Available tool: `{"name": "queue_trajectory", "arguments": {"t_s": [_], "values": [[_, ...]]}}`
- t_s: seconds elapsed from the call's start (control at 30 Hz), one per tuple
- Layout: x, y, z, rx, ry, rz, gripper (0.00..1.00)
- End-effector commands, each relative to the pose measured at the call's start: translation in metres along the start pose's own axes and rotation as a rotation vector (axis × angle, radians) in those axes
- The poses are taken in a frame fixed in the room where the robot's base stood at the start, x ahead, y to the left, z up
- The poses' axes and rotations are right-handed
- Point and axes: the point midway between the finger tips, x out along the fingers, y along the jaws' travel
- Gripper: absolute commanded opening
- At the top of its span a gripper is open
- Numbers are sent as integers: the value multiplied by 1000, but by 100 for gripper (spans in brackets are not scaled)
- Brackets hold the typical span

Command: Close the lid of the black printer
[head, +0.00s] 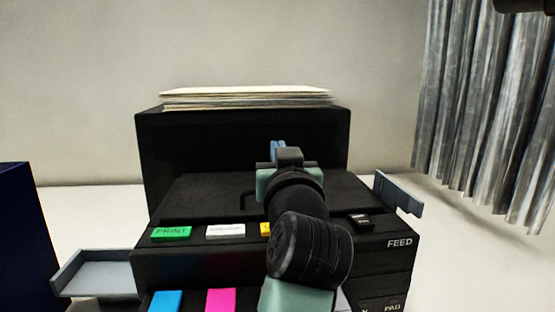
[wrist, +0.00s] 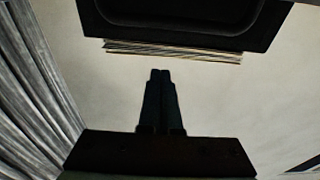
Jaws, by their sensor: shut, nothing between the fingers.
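The black printer (head: 345,255) stands in the middle of the head view, its front toward me. A broad black panel (head: 240,135), which looks like its raised lid, stands upright at the back. Its recessed face shows upside down at the top of the wrist view (wrist: 190,12). My gripper (head: 277,147) has blue fingertips and is shut and empty. It appears over the printer's top in front of the panel; I cannot tell the exact gap. In the wrist view the closed fingers (wrist: 160,73) show apart from the panel. My arm hides part of the printer's front.
A paper stack (head: 245,98) lies along the panel's top edge. Grey trays jut out at left (head: 95,275) and right (head: 400,195). Coloured buttons, including a green one (head: 171,233), line the front. A dark blue box (head: 25,240) stands left; a grey curtain (head: 480,110) hangs right.

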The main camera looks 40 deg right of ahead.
Motion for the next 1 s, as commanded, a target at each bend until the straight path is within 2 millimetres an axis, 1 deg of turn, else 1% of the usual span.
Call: {"name": "queue_trajectory", "arguments": {"t_s": [0.03, 0.3, 0.87, 1.0], "values": [[-3, 0, 7, -1, -1, 1, 0], [-11, 0, 16, 0, -4, 1, 0], [-13, 0, 17, 0, -6, 0, 0], [-17, 0, 17, 0, -6, 0, 0]]}}
